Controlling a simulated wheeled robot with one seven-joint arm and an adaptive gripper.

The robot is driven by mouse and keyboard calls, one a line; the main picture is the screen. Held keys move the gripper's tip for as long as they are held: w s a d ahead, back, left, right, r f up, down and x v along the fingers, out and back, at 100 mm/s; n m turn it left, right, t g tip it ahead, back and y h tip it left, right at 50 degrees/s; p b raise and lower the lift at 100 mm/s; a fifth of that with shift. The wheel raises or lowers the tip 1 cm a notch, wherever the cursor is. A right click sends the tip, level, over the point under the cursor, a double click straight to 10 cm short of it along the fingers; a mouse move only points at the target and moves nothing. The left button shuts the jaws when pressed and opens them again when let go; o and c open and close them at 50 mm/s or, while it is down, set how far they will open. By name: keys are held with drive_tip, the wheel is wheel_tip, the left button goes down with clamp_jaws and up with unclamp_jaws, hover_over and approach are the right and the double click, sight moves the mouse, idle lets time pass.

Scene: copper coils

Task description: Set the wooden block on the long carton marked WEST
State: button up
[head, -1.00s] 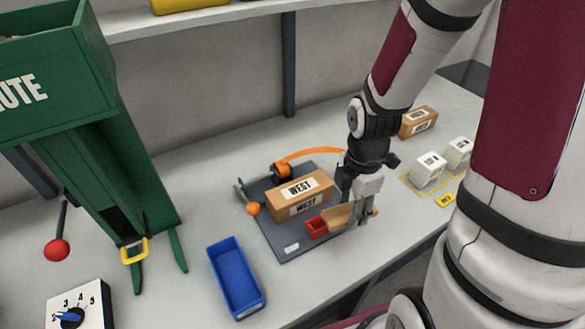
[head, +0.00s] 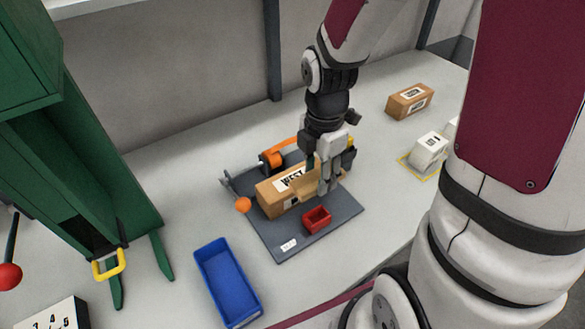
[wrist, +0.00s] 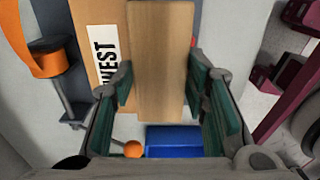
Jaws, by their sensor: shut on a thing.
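The wooden block (wrist: 160,60) is pale and long. My gripper (wrist: 161,92) is shut on it, with a green pad on each side in the wrist view. The long brown carton marked WEST (head: 271,198) lies on a dark grey board (head: 281,238). It also shows in the wrist view (wrist: 113,87), to the left of the block and partly covered by it. I cannot tell whether block and carton touch.
A small red bin (head: 317,218) sits on the board in front of the carton. An orange part (head: 273,160) and an orange ball (head: 243,205) are close by. A blue tray (head: 227,283) stands front left. Another carton (head: 410,101) and white boxes (head: 430,150) are at right.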

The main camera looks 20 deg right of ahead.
drive_tip(key=w+a, duration=0.1)
drive_tip(key=w, duration=0.1)
drive_tip(key=w+a, duration=0.1)
drive_tip(key=w, duration=0.1)
drive_tip(key=w+a, duration=0.1)
drive_tip(key=w, duration=0.1)
drive_tip(key=shift+w+f, duration=0.2)
drive_tip(key=shift+f, duration=1.9)
drive_tip(key=o, duration=1.1)
drive_tip(key=shift+f, duration=0.15)
drive_tip(key=shift+o, duration=0.2)
